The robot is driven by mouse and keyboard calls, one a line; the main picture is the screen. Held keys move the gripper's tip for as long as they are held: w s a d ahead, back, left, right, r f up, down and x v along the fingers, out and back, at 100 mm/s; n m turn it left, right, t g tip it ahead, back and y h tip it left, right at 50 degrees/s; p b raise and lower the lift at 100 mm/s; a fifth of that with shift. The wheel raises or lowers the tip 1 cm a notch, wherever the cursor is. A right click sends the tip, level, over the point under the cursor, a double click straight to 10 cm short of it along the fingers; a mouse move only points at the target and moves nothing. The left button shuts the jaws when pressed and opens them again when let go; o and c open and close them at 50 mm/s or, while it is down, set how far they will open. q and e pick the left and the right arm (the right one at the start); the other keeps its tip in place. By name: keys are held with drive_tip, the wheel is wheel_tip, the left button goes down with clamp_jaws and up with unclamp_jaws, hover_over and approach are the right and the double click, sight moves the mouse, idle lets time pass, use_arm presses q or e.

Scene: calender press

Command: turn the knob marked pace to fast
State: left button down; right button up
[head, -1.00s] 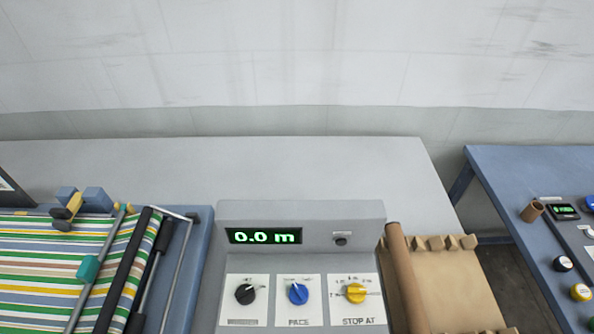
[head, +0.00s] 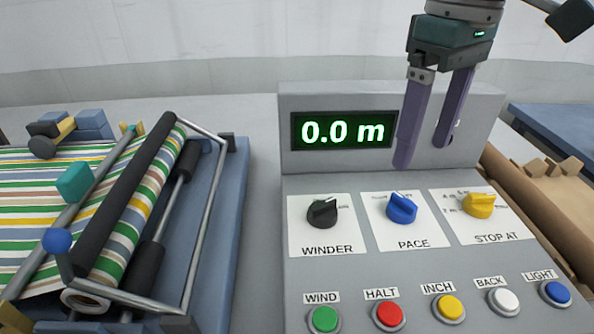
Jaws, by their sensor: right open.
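The blue knob marked PACE (head: 402,208) sits on a white label plate in the middle of the grey control panel. The small words around its dial are too blurred to read, so its setting cannot be told. My right gripper (head: 421,155) comes in from the top right. Its two purple fingers are apart and point down, with nothing between them. The fingertips are above the PACE knob in the picture, in front of the panel's upright face, and do not touch the knob. My left gripper is not in view.
The black WINDER knob (head: 322,212) and yellow STOP AT knob (head: 479,205) flank the PACE knob. Below are several buttons, including green WIND (head: 324,319) and red HALT (head: 388,316). A green display (head: 343,131) reads 0.0 m. Striped cloth and rollers lie left; brown roll (head: 520,205) lies right.

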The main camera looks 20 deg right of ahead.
sight(405, 199)
drive_tip(key=f, duration=0.6)
drive_tip(key=f+b, duration=0.1)
drive_tip(key=f, duration=0.2)
drive_tip(key=shift+w+d+f, duration=0.2)
drive_tip(key=shift+w+f, duration=0.1)
drive_tip(key=shift+w, duration=0.05)
clamp_jaws()
idle(0.4)
